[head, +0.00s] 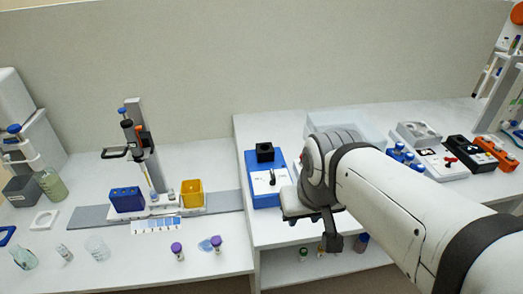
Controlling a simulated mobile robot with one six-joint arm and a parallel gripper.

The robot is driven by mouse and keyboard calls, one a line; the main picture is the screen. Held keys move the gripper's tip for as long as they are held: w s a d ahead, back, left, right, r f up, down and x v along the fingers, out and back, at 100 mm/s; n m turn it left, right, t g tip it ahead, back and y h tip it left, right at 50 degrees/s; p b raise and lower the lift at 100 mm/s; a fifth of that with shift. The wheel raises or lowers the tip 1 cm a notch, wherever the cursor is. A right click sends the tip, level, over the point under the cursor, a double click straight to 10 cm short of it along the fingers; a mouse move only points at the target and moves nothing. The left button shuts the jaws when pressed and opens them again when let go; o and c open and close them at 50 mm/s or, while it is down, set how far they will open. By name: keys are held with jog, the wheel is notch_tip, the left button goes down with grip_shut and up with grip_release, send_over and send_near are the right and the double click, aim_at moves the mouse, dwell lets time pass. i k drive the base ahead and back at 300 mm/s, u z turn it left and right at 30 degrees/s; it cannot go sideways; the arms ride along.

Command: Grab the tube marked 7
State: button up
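No number 7 is readable on any tube at this size. Two small purple-capped tubes stand on the front of the left bench, one on the left (178,252) and one on the right (217,244). On a lower shelf under the right bench are a green-capped vial (303,254), a small yellowish item (321,248) and a dark blue-capped vial (361,242). My gripper (332,243) points down at the right bench's front edge, overlapping the shelf items in the picture. Its fingers are dark and small, and whether they are open or hold anything is unclear.
A blue box (126,199) and a yellow box (192,193) stand by a grey column (139,140). Beakers (97,247) stand front left. A blue-and-white device (265,180) is left of my arm. Several devices (440,160) crowd the right bench.

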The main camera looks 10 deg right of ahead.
aim_at(175, 247)
jog(key=z, duration=1.7)
jog(key=k, duration=1.2)
jog(key=u, duration=1.2)
jog(key=i, duration=1)
jog(key=u, duration=0.05)
